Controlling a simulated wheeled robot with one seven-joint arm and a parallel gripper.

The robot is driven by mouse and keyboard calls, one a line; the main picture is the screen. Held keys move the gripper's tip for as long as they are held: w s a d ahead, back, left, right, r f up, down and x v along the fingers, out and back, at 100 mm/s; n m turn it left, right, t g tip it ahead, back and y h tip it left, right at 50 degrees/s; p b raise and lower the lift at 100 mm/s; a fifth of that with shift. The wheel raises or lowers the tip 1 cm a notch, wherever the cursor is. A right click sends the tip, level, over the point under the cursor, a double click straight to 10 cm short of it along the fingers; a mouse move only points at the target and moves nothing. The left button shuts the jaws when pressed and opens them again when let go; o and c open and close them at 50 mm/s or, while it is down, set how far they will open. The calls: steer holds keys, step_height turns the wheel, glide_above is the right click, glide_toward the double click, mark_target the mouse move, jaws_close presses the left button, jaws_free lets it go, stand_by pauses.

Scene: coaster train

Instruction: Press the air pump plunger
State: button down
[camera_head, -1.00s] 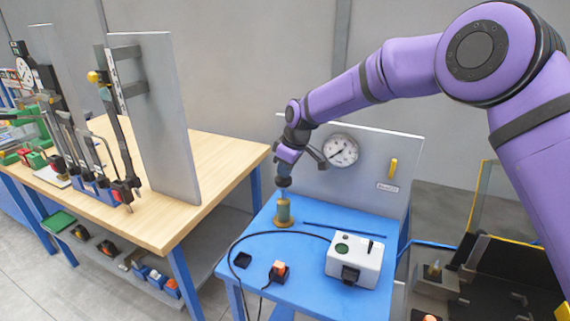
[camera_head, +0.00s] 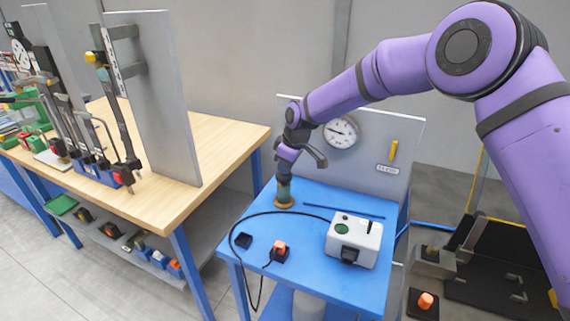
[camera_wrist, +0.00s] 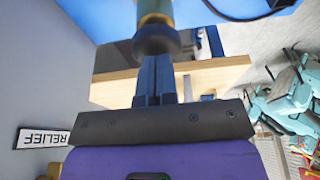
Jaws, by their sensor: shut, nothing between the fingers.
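The air pump (camera_head: 284,193) is a small greenish cylinder with a brass base near the back left of the blue table. Its dark plunger knob (camera_wrist: 157,42) shows in the wrist view, close against my fingertips. My gripper (camera_wrist: 155,62) is shut and empty, pointing down at the knob. In the head view my gripper (camera_head: 285,172) is directly above the pump, and the knob sits low, close to the cylinder. The fingertips appear to touch the knob. The dial gauge (camera_head: 341,132) on the grey back panel has its needle pointing left.
A wooden workbench (camera_head: 225,145) stands at left. A RELIEF label (camera_wrist: 43,138) shows in the wrist view.

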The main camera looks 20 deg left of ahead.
steer(key=shift+d+f, duration=0.1)
steer(key=shift+f, duration=0.05)
steer(key=shift+r, duration=0.25)
steer(key=a+v, duration=0.1)
steer(key=v, duration=1.2)
steer(key=shift+r, duration=0.45)
stand_by(0.7)
